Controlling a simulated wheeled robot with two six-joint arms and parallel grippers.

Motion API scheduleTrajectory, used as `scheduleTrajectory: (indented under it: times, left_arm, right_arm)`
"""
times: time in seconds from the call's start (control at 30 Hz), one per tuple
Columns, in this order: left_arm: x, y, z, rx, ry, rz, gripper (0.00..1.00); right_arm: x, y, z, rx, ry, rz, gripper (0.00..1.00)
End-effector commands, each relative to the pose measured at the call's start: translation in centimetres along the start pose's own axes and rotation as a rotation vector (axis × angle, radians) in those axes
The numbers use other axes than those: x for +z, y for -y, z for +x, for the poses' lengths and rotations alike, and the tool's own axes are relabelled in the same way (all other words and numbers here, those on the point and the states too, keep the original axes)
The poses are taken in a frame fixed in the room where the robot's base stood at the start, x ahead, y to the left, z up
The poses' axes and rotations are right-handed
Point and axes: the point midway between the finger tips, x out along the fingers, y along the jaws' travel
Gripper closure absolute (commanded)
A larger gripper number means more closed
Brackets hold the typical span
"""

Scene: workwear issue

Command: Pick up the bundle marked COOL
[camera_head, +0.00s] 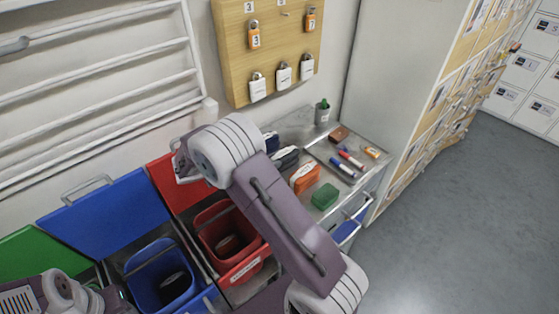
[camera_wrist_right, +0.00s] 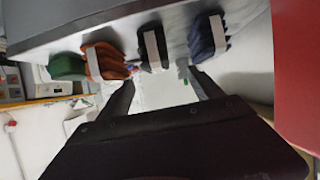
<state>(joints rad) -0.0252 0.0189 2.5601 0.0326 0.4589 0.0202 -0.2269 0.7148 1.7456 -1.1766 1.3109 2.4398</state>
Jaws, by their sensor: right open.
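Several folded bundles with pale bands stand in a row on the metal counter. They are a green bundle (camera_head: 325,196), an orange bundle (camera_head: 304,178), a dark grey bundle (camera_head: 285,158) and a navy bundle (camera_head: 271,141), partly hidden by my right arm. In the right wrist view the row runs green (camera_wrist_right: 67,66), orange (camera_wrist_right: 104,61), dark grey (camera_wrist_right: 153,48), navy (camera_wrist_right: 207,37). No marking is legible, so I cannot tell which says COOL. My right gripper (camera_wrist_right: 164,90) is open and empty, its fingertips near the dark grey and navy bundles. Part of my left arm shows lower left; its jaws are unclear.
A tray with markers (camera_head: 343,167) lies right of the bundles, near a green-topped cup (camera_head: 322,112). Red (camera_head: 228,240) and blue (camera_head: 162,277) bins with raised lids stand left. A padlock board (camera_head: 268,45) hangs behind. A tall cabinet (camera_head: 393,80) stands right; the floor beyond is clear.

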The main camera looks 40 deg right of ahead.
Motion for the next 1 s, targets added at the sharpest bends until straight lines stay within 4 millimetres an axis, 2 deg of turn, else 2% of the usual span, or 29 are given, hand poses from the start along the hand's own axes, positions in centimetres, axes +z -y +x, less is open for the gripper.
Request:
scheduleTrajectory:
  times: [0.13, 0.3, 0.43, 0.57, 0.7, 0.97, 1.0]
  left_arm:
    - [-0.1, 0.0, -0.5, 0.000, 0.000, 0.000, 0.64]
    - [-0.1, 0.0, -1.3, 0.000, 0.000, 0.000, 0.64]
    - [-0.2, 0.0, -1.6, 0.000, 0.000, 0.000, 0.64]
    - [-0.3, -0.1, -3.0, 0.000, 0.000, 0.000, 0.64]
    - [-0.3, -0.1, -3.3, 0.000, 0.000, 0.000, 0.64]
    - [-0.3, -0.1, -3.2, 0.000, 0.000, 0.000, 0.64]
    - [-0.3, -0.1, -3.2, 0.000, 0.000, 0.000, 0.64]
  right_arm:
    - [-0.2, -0.1, 1.1, 0.003, -0.001, 0.000, 0.25]
    - [-0.3, -0.1, 3.7, 0.003, 0.000, 0.000, 0.25]
    - [-0.4, -0.2, 4.3, 0.003, 0.002, 0.000, 0.25]
    - [-1.1, -0.7, 6.6, 0.006, 0.002, 0.000, 0.25]
    - [-0.8, -0.7, 8.7, 0.004, 0.002, 0.000, 0.25]
    - [-0.7, -0.6, 9.1, 0.000, 0.002, 0.001, 0.25]
    - [-0.7, -0.6, 9.1, 0.000, 0.002, 0.001, 0.36]
